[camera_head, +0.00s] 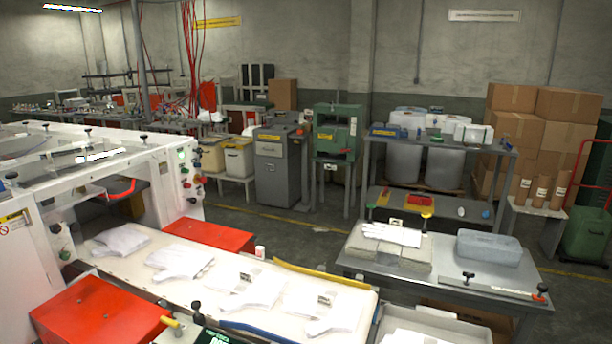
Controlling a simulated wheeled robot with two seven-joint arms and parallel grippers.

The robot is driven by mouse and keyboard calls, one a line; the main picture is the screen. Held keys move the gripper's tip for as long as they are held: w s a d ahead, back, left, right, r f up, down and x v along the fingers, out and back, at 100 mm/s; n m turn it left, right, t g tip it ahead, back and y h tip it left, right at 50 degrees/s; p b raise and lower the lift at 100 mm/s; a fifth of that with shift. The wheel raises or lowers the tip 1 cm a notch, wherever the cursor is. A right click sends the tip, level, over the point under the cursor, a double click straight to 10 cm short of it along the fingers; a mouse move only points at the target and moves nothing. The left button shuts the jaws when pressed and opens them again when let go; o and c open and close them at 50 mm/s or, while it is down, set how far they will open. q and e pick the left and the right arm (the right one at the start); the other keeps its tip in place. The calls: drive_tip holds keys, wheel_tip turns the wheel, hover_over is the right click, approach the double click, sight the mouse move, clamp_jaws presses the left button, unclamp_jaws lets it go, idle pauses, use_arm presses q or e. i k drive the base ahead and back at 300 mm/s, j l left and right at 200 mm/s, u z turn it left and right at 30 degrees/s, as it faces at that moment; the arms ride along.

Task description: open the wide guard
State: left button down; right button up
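A large white machine (178,165) stands at the left, with a conveyor belt (140,262) coming out of its opening. Its top carries a wide framed panel (75,156) with a clear window and black knobs; this may be the wide guard, but I cannot tell for sure. The panel appears to lie flat. A red curved handle (122,191) shows at the machine's opening. Neither of my grippers is in view.
Several white gloves (180,258) lie on the belt. Red boxes (100,312) flank it. A grey table (450,266) with stacked gloves and a grey block stands at the right. Open floor (300,232) lies behind the belt. Cartons (565,105) stand at the back right.

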sight(131, 317)
drive_tip(key=u, duration=1.4)
drive_tip(key=i+j+u, duration=0.1)
drive_tip(key=i, duration=0.3)
drive_tip(key=i+j+u, duration=0.1)
drive_tip(key=i+j, duration=0.15)
drive_tip(key=i, duration=0.2)
